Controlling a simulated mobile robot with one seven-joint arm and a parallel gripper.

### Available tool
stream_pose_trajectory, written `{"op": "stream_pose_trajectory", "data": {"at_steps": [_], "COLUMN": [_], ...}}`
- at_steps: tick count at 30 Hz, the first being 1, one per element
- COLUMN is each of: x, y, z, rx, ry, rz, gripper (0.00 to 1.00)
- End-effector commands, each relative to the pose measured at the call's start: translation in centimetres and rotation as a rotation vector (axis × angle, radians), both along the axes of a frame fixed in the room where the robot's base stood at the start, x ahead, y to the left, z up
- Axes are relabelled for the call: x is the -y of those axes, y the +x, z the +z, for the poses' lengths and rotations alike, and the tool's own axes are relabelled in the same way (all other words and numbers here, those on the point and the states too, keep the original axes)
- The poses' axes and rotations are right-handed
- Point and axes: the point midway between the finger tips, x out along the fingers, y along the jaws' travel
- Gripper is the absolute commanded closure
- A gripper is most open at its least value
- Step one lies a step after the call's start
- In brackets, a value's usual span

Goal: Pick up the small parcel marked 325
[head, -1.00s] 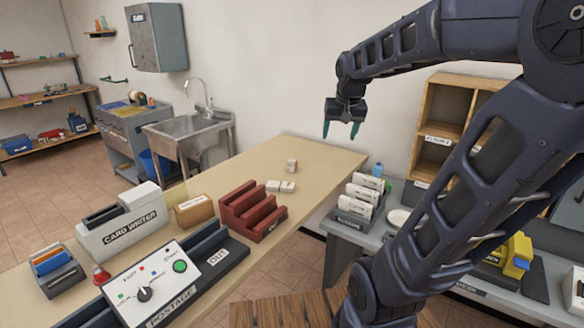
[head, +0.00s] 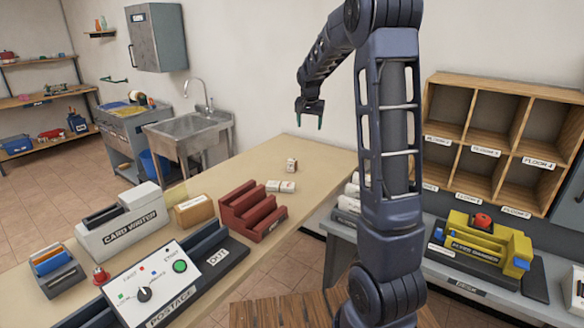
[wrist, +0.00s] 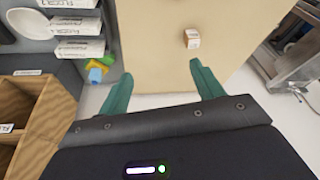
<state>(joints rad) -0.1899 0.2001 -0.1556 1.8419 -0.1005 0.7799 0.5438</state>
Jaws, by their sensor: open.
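Three small white parcels lie on the tan table (head: 318,165). One parcel (head: 291,165) sits alone nearer the far end. The other two, a left parcel (head: 273,186) and a right parcel (head: 288,187), sit side by side beside the red rack. Their marks are too small to read, so I cannot tell which is 325. My gripper (head: 309,120) is open and empty, high above the far end of the table. In the wrist view my gripper (wrist: 161,70) shows both teal fingers apart, with one small parcel (wrist: 192,38) on the table beyond the right-hand finger.
A red stepped rack (head: 250,213), a tan box (head: 194,211), the card writer (head: 124,224) and the postage machine (head: 160,283) stand on the table. Wooden pigeonholes (head: 463,150) and a yellow device (head: 488,240) are at right. A sink (head: 190,133) stands behind.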

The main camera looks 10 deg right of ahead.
Motion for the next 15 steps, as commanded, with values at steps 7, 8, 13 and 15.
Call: {"op": "stream_pose_trajectory", "data": {"at_steps": [7, 8, 13, 15], "x": [-1.4, -1.6, -2.7, -3.2], "y": [7.0, 7.8, 12.0, 13.7], "z": [-5.1, -5.7, -9.8, -11.5], "rx": [-0.004, -0.003, 0.000, 0.004], "ry": [-0.019, -0.022, -0.039, -0.046], "rz": [-0.058, -0.065, -0.101, -0.115], "gripper": [0.34, 0.34, 0.34, 0.34]}}
